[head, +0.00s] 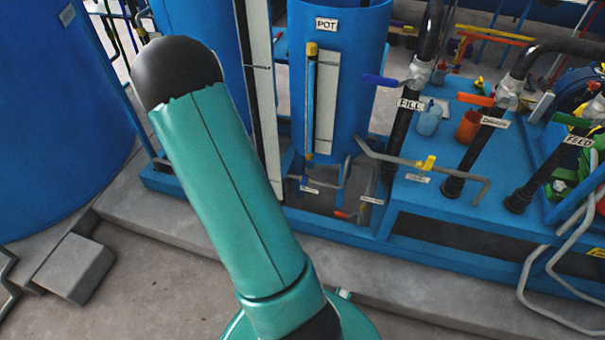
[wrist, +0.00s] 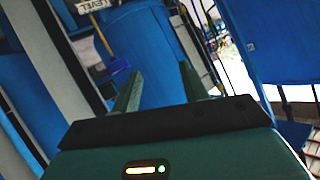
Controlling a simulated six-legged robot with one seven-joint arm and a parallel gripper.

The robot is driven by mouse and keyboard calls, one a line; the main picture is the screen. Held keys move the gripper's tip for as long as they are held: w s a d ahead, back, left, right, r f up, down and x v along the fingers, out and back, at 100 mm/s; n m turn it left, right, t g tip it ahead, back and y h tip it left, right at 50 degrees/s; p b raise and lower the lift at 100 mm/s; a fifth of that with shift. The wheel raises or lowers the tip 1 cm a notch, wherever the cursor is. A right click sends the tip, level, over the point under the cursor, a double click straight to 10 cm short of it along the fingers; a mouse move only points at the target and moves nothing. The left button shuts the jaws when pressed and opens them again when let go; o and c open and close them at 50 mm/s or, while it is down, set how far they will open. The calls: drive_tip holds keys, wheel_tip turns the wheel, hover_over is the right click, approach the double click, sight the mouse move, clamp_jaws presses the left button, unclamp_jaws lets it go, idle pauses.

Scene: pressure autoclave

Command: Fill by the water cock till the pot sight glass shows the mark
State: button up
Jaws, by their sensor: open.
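The blue pot (head: 350,60), labelled POT, stands at top centre of the head view. Its upright sight glass (head: 310,110) has a yellow cap and a pale plate (head: 326,95) beside it; the liquid level and mark are too small to tell. A blue lever (head: 382,80) sits on the pipe labelled FILL. A small blue handle (head: 304,182) is below the pot, its tag unreadable. I cannot tell which is the water cock. My gripper (wrist: 160,75) is open and empty in the wrist view, its fingers pointing towards blue tanks; it is hidden in the head view.
An orange lever (head: 476,99) is on the pipe right of FILL; a FEED pipe (head: 540,177) is farther right. A bent grey pipe (head: 440,168) crosses before them. Grey tubing (head: 560,265) stands at lower right. A grey block (head: 75,270) lies left. The wrist view shows a LEVEL sign (wrist: 90,6).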

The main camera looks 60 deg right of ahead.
drive_tip(key=s+d+f+m+g+h, duration=0.2)
drive_tip(key=s+d+f+m+h, duration=0.1)
drive_tip(key=s+d+f, duration=0.55)
drive_tip(key=m+g+h, duration=0.3)
drive_tip(key=g+h, duration=0.1)
drive_tip(key=h, duration=0.2)
approach(304, 179)
drive_tip(key=d, duration=0.4)
drive_tip(key=w+d, duration=0.1)
drive_tip(key=d, duration=0.3)
drive_tip(key=w+d, duration=0.1)
drive_tip(key=d, duration=0.3)
drive_tip(key=shift+d+f, duration=0.2)
drive_tip(key=shift+c, duration=0.4)
clamp_jaws()
